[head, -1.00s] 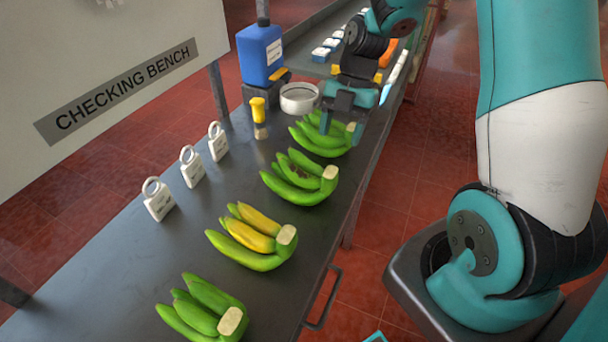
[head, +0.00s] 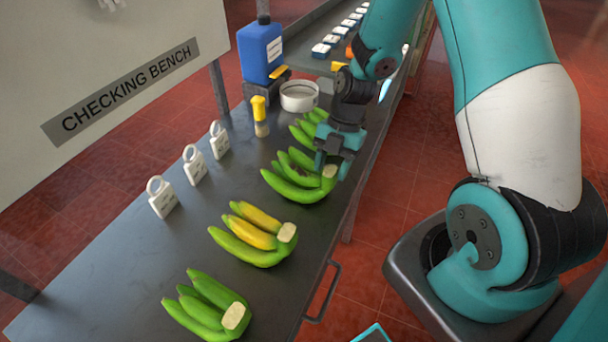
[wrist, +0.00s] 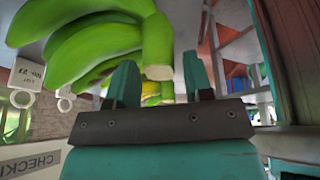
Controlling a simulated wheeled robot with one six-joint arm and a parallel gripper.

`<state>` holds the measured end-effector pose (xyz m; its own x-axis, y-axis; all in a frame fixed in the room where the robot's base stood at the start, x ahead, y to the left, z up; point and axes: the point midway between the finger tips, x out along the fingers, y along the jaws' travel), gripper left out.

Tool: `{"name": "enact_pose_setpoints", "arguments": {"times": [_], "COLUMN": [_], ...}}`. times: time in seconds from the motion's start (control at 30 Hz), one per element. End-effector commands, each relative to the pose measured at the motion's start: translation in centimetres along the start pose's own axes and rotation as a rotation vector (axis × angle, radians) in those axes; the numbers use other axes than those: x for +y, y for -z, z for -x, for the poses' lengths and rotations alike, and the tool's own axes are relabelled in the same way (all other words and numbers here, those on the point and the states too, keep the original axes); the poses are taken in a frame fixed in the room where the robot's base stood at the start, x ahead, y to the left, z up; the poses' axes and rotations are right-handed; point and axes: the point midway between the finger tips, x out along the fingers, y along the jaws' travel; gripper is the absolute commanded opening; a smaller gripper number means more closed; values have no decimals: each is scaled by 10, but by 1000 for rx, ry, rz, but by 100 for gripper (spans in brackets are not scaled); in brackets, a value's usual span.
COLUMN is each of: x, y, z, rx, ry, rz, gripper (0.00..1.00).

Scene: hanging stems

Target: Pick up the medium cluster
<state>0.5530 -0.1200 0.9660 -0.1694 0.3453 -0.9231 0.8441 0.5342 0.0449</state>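Several banana clusters lie in a row along the bench. The nearest green cluster (head: 205,305) is at the bottom, then a cluster with yellow fingers among green (head: 250,235), a green cluster with darker marks (head: 290,185), and a far green one (head: 304,130) partly hidden by my arm. Which is the medium one is hard to tell by size. My gripper (head: 333,160) is at the crown of the marked cluster. In the wrist view my gripper (wrist: 161,78) is open, with a green cluster's stem (wrist: 158,45) between and beyond its fingers, apparently not clamped.
The dark bench (head: 125,255) has three white tags (head: 193,165) along its left side. A yellow-capped jar (head: 260,115), a white ring-shaped bowl (head: 299,96) and a blue jug (head: 262,50) stand farther back. A checking bench sign (head: 125,90) hangs at left.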

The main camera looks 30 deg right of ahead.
Motion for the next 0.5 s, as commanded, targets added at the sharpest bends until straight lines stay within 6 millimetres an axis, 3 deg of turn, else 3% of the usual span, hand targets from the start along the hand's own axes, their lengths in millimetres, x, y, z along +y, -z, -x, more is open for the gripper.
{"name": "enact_pose_setpoints", "arguments": {"times": [0.03, 0.2, 0.5], "x": [0, 0, 1], "y": [0, 0, 1], "z": [0, 0, 3], "rx": [0, 0, -1], "ry": [0, 0, -3], "rz": [0, 0, 2], "gripper": [35, 0, 0]}}
